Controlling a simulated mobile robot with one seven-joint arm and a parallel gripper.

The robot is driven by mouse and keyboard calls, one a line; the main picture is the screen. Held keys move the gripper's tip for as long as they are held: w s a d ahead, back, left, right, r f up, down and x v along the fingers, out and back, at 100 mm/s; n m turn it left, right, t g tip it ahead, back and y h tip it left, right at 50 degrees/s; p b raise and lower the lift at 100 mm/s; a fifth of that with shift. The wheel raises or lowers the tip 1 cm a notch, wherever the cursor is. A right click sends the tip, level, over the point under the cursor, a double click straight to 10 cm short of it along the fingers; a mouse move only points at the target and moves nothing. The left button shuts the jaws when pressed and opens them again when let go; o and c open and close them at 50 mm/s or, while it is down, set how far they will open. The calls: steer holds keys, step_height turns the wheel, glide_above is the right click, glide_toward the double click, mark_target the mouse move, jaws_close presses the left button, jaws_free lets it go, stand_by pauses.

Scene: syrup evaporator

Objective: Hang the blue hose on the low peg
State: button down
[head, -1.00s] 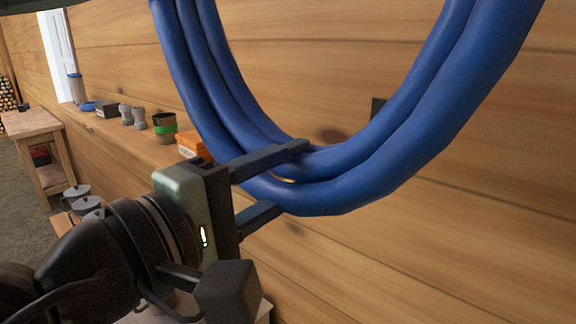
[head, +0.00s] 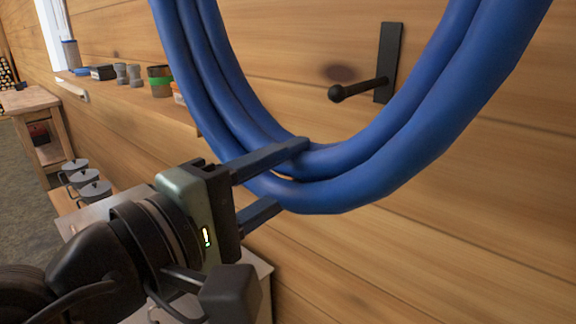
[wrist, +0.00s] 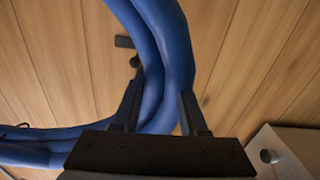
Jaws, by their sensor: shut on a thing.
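The blue hose (head: 345,190) is a thick coil of several loops. My gripper (head: 290,178) is shut on the bottom of the coil, and its upper part runs out of the top of the head view. In the wrist view the hose (wrist: 165,55) passes between the two fingers (wrist: 160,108). A black peg (head: 360,89) with a round knob end sticks out from a dark plate on the wooden wall. In the head view it shows inside the loop opening, apart from the hose. In the wrist view the peg (wrist: 135,60) is partly hidden behind the hose. Whether it is the low peg I cannot tell.
A wall shelf (head: 125,84) with small jars and boxes is at the left. A wooden table (head: 30,103) stands farther back. Lidded pots (head: 82,178) sit below the shelf. The wall right of the hose is bare.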

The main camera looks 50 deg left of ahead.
steer(key=shift+r, duration=0.1)
step_height(320, 180, down, 30)
steer(key=b, duration=2.5)
steer(key=shift+s+d+b, duration=0.2)
steer(key=shift+s+b, duration=0.15)
steer(key=shift+b, duration=0.05)
step_height(320, 180, down, 18)
steer(key=b, duration=1.5)
steer(key=shift+s, duration=0.15)
steer(key=shift+r, duration=0.1)
steer(key=p+x, duration=0.1)
steer(key=x, duration=0.5)
